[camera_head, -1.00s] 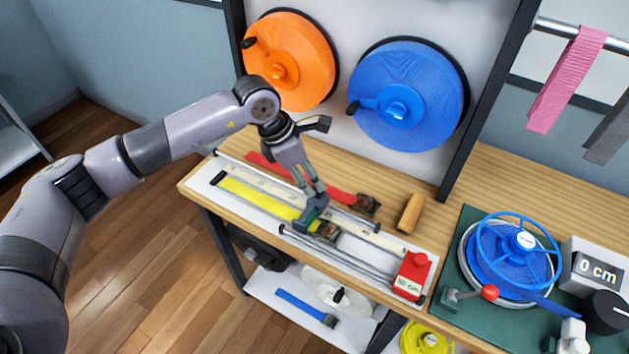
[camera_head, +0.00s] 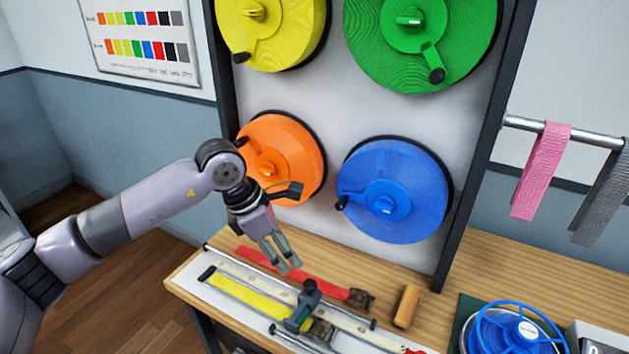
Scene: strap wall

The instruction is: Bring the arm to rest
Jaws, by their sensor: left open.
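My left arm comes in from the left. Its gripper (camera_head: 283,264) is open and empty, pointing down above the back part of the workbench. Below it a yellow strap (camera_head: 250,299) lies along a measuring fixture (camera_head: 352,323), with a dark green and black clamp (camera_head: 304,308) across the strap near its buckle end. The gripper is apart from the clamp. A red strap (camera_head: 312,287) with a dark buckle lies behind the yellow one, partly hidden by the gripper fingers. My right gripper is not in view.
Yellow (camera_head: 281,32), green (camera_head: 455,40), orange (camera_head: 300,150) and blue (camera_head: 415,195) reels hang on the back panel, close behind my arm. A wooden block (camera_head: 406,306) lies on the bench. Pink (camera_head: 541,172) and grey (camera_head: 603,205) straps hang on a rail.

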